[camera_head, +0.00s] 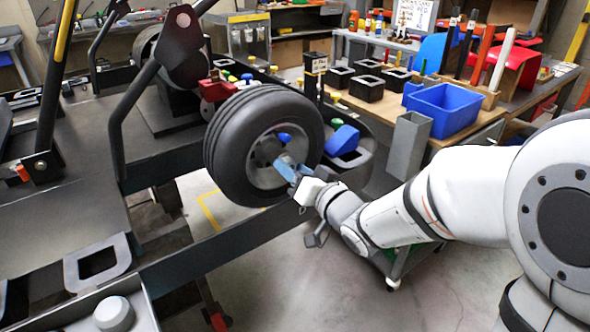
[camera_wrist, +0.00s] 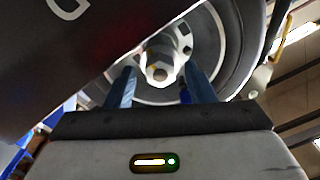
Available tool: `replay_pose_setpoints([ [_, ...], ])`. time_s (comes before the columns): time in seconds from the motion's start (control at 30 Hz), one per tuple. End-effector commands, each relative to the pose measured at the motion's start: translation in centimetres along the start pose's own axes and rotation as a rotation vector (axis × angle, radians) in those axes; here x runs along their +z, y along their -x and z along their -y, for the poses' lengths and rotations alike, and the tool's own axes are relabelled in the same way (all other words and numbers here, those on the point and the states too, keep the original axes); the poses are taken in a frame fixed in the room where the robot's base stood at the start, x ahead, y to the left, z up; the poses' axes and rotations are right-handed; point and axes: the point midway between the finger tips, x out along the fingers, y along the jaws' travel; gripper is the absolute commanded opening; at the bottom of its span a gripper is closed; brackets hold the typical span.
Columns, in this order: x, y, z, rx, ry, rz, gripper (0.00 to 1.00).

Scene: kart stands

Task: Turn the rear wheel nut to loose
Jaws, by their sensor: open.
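The rear wheel (camera_head: 228,148) is a black tyre with a grey hub, mounted on the kart's side in the head view. Its nut (camera_wrist: 161,68) shows in the wrist view as a pale, rounded piece with a small brownish centre at the middle of the hub. My gripper (camera_head: 283,166) is at the hub in the head view. In the wrist view its two blue fingers stand apart, one on each side of the nut, with gaps visible. The gripper is open. Whether the fingertips reach past the nut I cannot tell. In the head view the gripper hides the nut.
The kart frame's dark rail (camera_head: 215,252) runs below the wheel. A workbench with a blue bin (camera_head: 452,108) stands behind at the right.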

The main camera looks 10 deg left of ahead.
Motion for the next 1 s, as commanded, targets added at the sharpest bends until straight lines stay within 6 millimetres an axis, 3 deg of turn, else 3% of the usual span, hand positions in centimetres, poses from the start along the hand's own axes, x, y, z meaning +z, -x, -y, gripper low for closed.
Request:
replay_pose_setpoints([
  [0.1,-0.02,0.02,-0.01,0.0,0.0,0.0,0.47],
  [0.63,-0.06,0.06,-0.07,0.002,0.0,-0.001,0.04],
  [1.0,0.12,0.07,-0.19,0.0,0.07,-0.002,0.04],
])
